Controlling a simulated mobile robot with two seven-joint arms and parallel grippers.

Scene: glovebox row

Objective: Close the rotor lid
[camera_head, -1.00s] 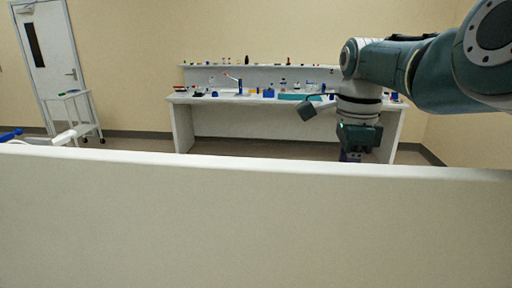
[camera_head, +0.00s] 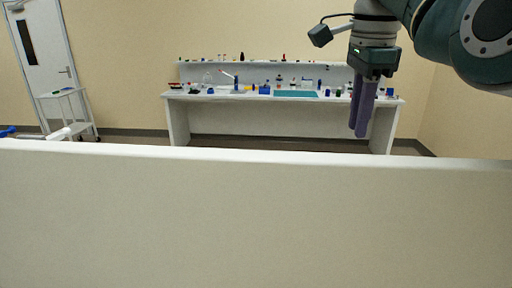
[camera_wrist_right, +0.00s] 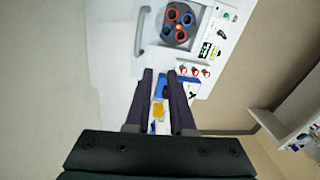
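In the right wrist view, a dark rotor (camera_wrist_right: 179,25) with several coloured rings, red and blue among them, and an orange centre is set in a white instrument top. A grey curved handle (camera_wrist_right: 142,31) lies to its left on a white surface; I cannot tell whether this is the lid. My right gripper (camera_wrist_right: 160,74) points towards this area, short of the rotor, with its purple fingers apart and nothing between them. In the head view the right gripper (camera_head: 361,133) hangs down above the pale front wall. The rotor is hidden there. My left gripper is not in view.
A pale wall (camera_head: 250,215) fills the lower head view. Behind it stands a white bench (camera_head: 178,122) with small items. A white cart (camera_head: 83,108) is at left.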

